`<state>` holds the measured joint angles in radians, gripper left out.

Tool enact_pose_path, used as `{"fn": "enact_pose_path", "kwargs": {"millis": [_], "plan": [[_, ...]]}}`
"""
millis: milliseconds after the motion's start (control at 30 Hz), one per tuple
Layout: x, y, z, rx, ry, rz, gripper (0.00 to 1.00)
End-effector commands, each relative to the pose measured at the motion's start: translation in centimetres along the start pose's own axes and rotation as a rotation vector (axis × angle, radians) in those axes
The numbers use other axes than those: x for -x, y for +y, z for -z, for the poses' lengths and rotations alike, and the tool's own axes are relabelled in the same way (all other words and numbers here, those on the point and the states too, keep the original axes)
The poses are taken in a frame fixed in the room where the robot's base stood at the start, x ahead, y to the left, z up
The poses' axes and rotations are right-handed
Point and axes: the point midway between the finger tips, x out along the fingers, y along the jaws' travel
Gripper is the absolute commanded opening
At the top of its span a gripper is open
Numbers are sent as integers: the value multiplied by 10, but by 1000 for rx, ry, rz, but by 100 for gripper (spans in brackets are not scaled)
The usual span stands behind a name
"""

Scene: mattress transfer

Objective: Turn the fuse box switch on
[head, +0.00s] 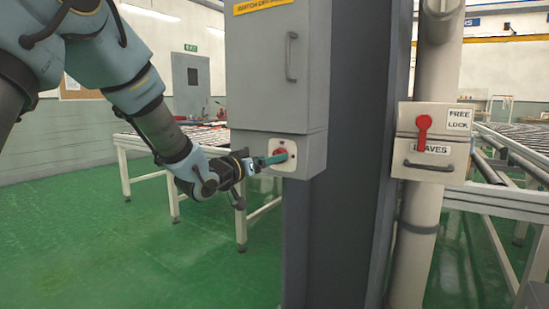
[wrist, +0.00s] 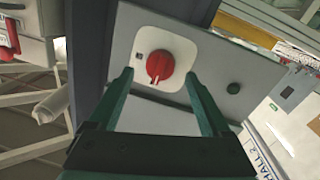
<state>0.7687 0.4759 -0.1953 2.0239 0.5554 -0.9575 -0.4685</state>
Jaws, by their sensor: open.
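The fuse box (head: 278,75) is a grey metal cabinet on a dark column. Its red rotary switch (head: 280,154) sits on a white plate low on the front. In the wrist view the red switch (wrist: 161,68) is seen nearly face-on, with its pointer toward the bottom of the picture. My gripper (head: 271,160) reaches the switch from the left. Its two green fingers (wrist: 160,95) are open, one on each side of the knob, with a gap to it in the wrist picture. I cannot tell whether a finger touches the plate.
A second grey box with a red lever (head: 423,130) is on a pale pipe (head: 418,245) to the right. A roller table (head: 145,140) stands behind my arm, and another conveyor (head: 510,200) is at the right. Green floor (head: 110,250) is clear at the left front.

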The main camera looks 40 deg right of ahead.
Motion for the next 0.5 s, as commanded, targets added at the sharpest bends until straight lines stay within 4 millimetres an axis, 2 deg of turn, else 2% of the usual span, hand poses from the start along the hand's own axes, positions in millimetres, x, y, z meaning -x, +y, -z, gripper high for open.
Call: {"fn": "enact_pose_path", "kwargs": {"millis": [100,200,500], "plan": [[-17,0,0,0,0,-1,83],[-25,0,0,0,0,0,83],[-30,-1,0,0,0,2,83]]}}
